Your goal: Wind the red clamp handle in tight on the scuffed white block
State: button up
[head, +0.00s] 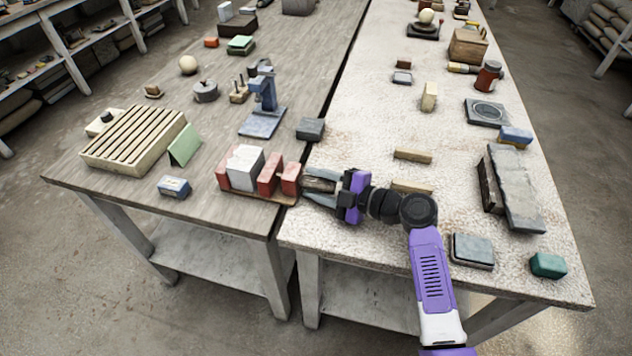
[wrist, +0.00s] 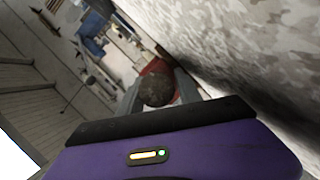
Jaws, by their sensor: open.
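The red clamp (head: 270,181) sits on a thin base at the front right corner of the left, wooden table. The white block (head: 245,166) stands between its red jaws. My gripper (head: 312,187) reaches in from the right, its fingers open on both sides of the clamp's handle end. In the wrist view that end is a dark, brownish round knob (wrist: 157,89) between my two grey fingers (wrist: 158,92), with red clamp parts (wrist: 157,67) behind it. I cannot tell whether either finger touches the knob. Scuffs on the block are too small to see.
A grey block (head: 310,129) lies behind the clamp near the table's right edge. A blue-white box (head: 173,187) and a slatted wooden rack (head: 133,141) lie to the left. My arm crosses the pale right table, where two wooden strips (head: 413,155) lie close by.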

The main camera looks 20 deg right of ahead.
grip_shut()
jog(key=m+g+b, duration=0.1)
jog(key=m+g, duration=0.1)
jog(key=m, duration=0.1)
jog(key=shift+m, duration=0.3)
jog(key=m+g+y+b, duration=0.1)
jog(key=m+g, duration=0.1)
jog(key=m, duration=0.1)
jog(key=shift+m+y, duration=0.4)
jog(key=m+g+y, duration=0.1)
jog(key=m+g, duration=0.1)
jog(key=m, duration=0.1)
jog(key=shift+m+y+b, duration=0.35)
jog(key=shift+m+y, duration=0.05)
jog(key=shift+d+m+g+y+b, duration=0.1)
jog(key=shift+m+g+y+b, duration=0.4)
jog(key=shift+m, duration=1.2)
jog(key=shift+g+y, duration=0.3)
